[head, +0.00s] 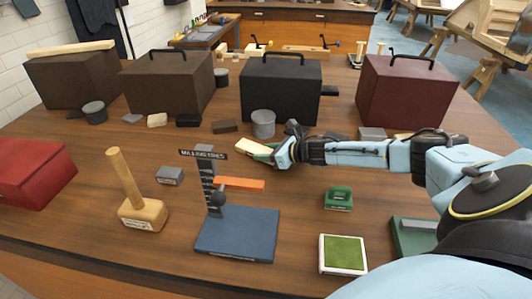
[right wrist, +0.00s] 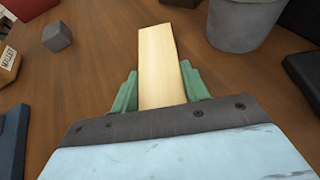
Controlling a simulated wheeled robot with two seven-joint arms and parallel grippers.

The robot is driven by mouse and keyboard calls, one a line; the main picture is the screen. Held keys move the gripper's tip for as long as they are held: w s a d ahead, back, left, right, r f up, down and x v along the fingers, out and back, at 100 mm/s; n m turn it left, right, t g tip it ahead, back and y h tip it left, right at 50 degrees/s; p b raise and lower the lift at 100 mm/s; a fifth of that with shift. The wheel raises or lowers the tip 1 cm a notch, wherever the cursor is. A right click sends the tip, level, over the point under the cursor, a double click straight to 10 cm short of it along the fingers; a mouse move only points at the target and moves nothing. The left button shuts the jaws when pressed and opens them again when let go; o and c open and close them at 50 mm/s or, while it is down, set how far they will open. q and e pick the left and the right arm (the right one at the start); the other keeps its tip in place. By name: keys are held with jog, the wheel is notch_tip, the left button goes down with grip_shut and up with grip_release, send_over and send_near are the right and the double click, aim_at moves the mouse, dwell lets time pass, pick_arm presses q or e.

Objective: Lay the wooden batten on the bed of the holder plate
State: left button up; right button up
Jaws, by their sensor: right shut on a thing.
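The pale wooden batten (head: 236,146) is held between the green fingers of my right gripper (head: 268,153), beyond the blue plate. In the right wrist view the batten (right wrist: 160,55) sticks out forward between the two fingers (right wrist: 160,92). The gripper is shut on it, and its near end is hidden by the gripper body. The blue plate (head: 235,236), which looks like the holder plate, lies at the front middle. It bears a dark post with a sign and an orange bar (head: 239,184) reaching right. My left gripper is not in view.
A wooden mallet (head: 142,212) and small grey block (head: 170,175) stand left of the plate. A green stamp (head: 338,198) and a green-topped pad (head: 343,254) lie right. A grey pot (head: 263,123) and dark cases (head: 280,88) stand behind. Bare table lies between plate and pad.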

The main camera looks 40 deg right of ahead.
jog(key=shift+f, duration=0.15)
jog(key=o, duration=0.6)
jog(key=shift+f, duration=0.1)
jog(key=o, duration=0.4)
jog(key=shift+o, duration=0.2)
jog(key=shift+r, duration=0.2)
jog(key=shift+s+d+r, duration=0.1)
jog(key=shift+s, duration=0.05)
jog(key=v, duration=0.7)
jog(key=shift+p+v, duration=0.45)
jog(key=shift+v, duration=1.75)
jog(key=shift+s, duration=0.15)
